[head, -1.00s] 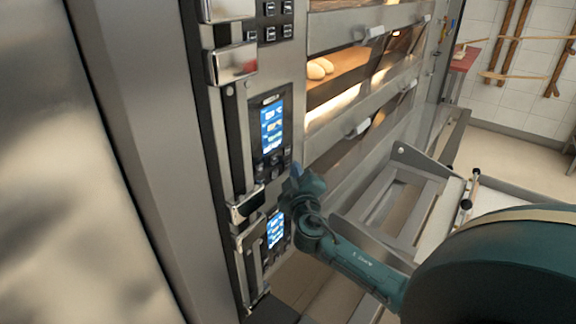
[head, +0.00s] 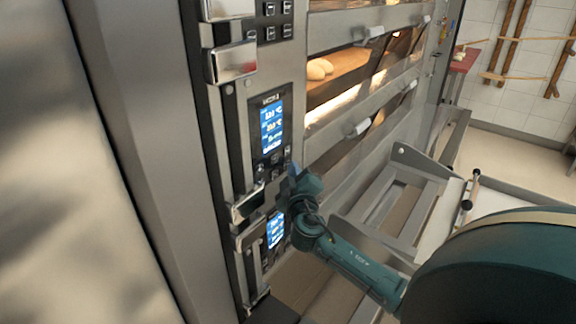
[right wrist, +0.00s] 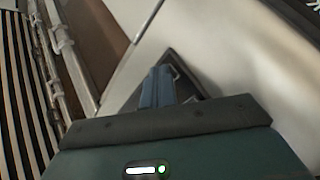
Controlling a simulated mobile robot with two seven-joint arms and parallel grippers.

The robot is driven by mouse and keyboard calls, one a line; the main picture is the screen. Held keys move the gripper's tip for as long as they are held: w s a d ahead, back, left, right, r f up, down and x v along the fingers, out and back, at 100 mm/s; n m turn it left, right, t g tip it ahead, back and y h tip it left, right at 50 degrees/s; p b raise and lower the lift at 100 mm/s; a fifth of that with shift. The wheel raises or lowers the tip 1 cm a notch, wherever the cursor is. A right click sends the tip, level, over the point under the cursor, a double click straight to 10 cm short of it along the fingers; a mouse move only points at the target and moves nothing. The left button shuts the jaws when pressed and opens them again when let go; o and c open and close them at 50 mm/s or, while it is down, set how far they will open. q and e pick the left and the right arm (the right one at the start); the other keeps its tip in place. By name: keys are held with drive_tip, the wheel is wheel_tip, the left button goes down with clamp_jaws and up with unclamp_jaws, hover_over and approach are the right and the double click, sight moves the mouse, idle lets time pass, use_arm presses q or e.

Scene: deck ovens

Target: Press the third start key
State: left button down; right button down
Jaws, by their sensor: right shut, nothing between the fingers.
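The deck oven's control panel (head: 268,130) has a lit blue screen (head: 271,125) with a block of small dark keys (head: 272,165) under it. A second lit screen (head: 275,229) sits lower down, and more keys (head: 278,32) show at the top. My right gripper (head: 293,172) is shut and empty, with its tip close to the lower right of the upper panel's keys. I cannot tell whether it touches a key. In the right wrist view the closed fingers (right wrist: 157,86) point at a dark corner beside a pale metal surface. My left gripper is not in view.
Chrome door handles (head: 235,64) run down the left of the panels. Bread (head: 319,69) lies in a lit deck behind glass. A metal loader frame (head: 395,185) stands right of my gripper. Floor at the far right is open.

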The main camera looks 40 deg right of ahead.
drive_tip(key=shift+s, duration=0.1)
drive_tip(key=shift+s+d, duration=0.2)
drive_tip(key=shift+s, duration=0.4)
drive_tip(key=s, duration=0.2)
drive_tip(key=s+d, duration=0.1)
drive_tip(key=s, duration=0.1)
drive_tip(key=shift+s+d, duration=0.2)
drive_tip(key=shift+s, duration=0.2)
idle(0.6)
